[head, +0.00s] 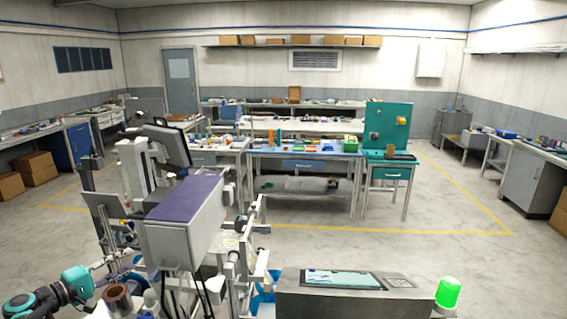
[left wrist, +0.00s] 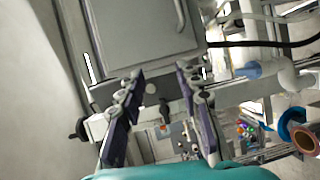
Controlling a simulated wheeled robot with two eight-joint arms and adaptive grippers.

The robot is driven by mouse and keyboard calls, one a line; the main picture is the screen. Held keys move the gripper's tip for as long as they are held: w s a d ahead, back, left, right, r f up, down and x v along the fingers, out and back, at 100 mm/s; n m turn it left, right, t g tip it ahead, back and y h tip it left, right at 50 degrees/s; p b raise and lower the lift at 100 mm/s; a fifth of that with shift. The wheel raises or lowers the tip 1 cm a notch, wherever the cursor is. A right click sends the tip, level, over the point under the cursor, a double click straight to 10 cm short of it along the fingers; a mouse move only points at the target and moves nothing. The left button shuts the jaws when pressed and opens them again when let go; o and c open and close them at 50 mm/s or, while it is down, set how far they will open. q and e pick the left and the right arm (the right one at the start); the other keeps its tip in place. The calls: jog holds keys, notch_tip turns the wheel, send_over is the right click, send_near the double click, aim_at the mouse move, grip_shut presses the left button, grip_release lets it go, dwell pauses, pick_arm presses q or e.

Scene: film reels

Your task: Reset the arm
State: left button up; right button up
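My left arm comes in at the lower left of the head view, with its left gripper (head: 120,271) beside a grey machine (head: 185,225) with a purple top. In the left wrist view the two dark fingers of the left gripper (left wrist: 160,76) stand apart with nothing between them. Beyond them is a grey box with a handle (left wrist: 145,30), part of the machine, and a small panel with knobs. I see no contact between fingers and machine, though the head view is cluttered there. My right gripper is in neither view.
A brown cylinder (head: 117,298) is close to my left arm; a brown-ended roller (left wrist: 305,139) shows in the left wrist view. A console with a screen (head: 342,279) and green lamp (head: 448,292) stands at the front. Open floor (head: 400,255) lies right of the machine.

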pick_arm(q)
jog(key=s+d+f+m+g+y+b, duration=0.1)
jog(key=s+d+m+g, duration=0.15)
jog(key=d, duration=0.55)
jog(key=s+d+f+m+g+b, duration=0.1)
jog(key=s+d+f, duration=0.15)
jog(key=d, duration=0.45)
jog(key=s+d+f+m+g+y+b, duration=0.15)
jog(key=s+d, duration=0.25)
jog(key=d, duration=0.4)
jog(key=s+d+f+m+y, duration=0.1)
jog(key=s+d+f+m, duration=0.1)
jog(key=s, duration=0.4)
jog(key=s+d+f+m+g+y+b, duration=0.1)
jog(key=s+d+f+m+y, duration=0.1)
jog(key=s+f, duration=0.2)
jog(key=s+d+f+m+g+y, duration=0.1)
jog(key=s+d+f+m+y, duration=0.1)
jog(key=s, duration=0.8)
jog(key=shift+d+f+m+b, duration=0.35)
jog(key=shift+f+m, duration=0.15)
jog(key=shift+f, duration=0.4)
